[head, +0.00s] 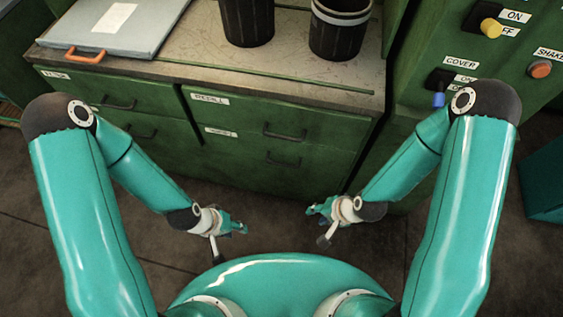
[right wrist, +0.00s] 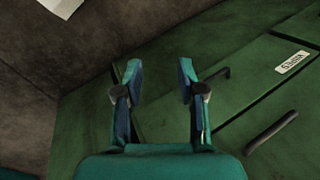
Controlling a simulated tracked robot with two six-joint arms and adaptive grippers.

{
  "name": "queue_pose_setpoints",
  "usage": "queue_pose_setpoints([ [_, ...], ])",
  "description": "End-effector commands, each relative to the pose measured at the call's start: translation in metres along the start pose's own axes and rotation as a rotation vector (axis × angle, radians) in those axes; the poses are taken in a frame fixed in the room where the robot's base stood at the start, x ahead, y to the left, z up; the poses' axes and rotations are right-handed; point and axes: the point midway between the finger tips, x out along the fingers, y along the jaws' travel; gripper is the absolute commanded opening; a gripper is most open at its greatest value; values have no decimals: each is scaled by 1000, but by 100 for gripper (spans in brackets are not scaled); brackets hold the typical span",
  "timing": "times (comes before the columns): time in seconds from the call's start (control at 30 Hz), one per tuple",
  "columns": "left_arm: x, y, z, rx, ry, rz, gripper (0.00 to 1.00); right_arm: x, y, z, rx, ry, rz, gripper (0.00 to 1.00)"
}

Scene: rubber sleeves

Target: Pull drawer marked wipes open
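The drawer whose label seems to read wipes (head: 235,155) is the lower one on the right side of the green cabinet, under the drawer marked refill (head: 235,112). It looks shut, with a dark bar handle (head: 283,160) at its right half. My right gripper (head: 318,209) is in front of the cabinet, low and apart from the handles. In the right wrist view its two fingers (right wrist: 160,80) are open and empty, with green drawer fronts, dark handles and a white label (right wrist: 294,62) beyond. My left gripper (head: 238,227) is to its left, also apart from the cabinet; its fingers look open and empty.
On the worktop (head: 190,80) stand two dark bins (head: 247,22) (head: 338,30) and a grey flat case (head: 115,28) with an orange handle. More drawers are on the left. A control panel (head: 500,65) stands at the right. The floor before the cabinet is clear.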

Motion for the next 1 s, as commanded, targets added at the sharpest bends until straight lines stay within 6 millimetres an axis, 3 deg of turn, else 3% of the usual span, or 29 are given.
queue_pose_setpoints([
  [0.17,10,-4,0,0,0,0,40,6,-54,-40,234,70,-259,39],
  [0.3,41,-15,0,0,0,0,40,15,-86,-70,402,25,-515,39],
  [0.4,75,-27,0,0,0,0,40,23,-98,-86,494,-75,-695,39],
  [0.57,132,-48,-1,0,-1,0,40,38,-83,-102,529,-251,-872,39],
  [0.7,175,-63,-1,0,0,0,40,61,-48,-115,457,-280,-920,39],
  [0.83,202,-73,-1,0,0,0,40,82,-18,-132,460,-238,-924,39],
  [1.0,216,-78,-1,0,0,0,40,94,2,-142,491,-210,-926,39],
])
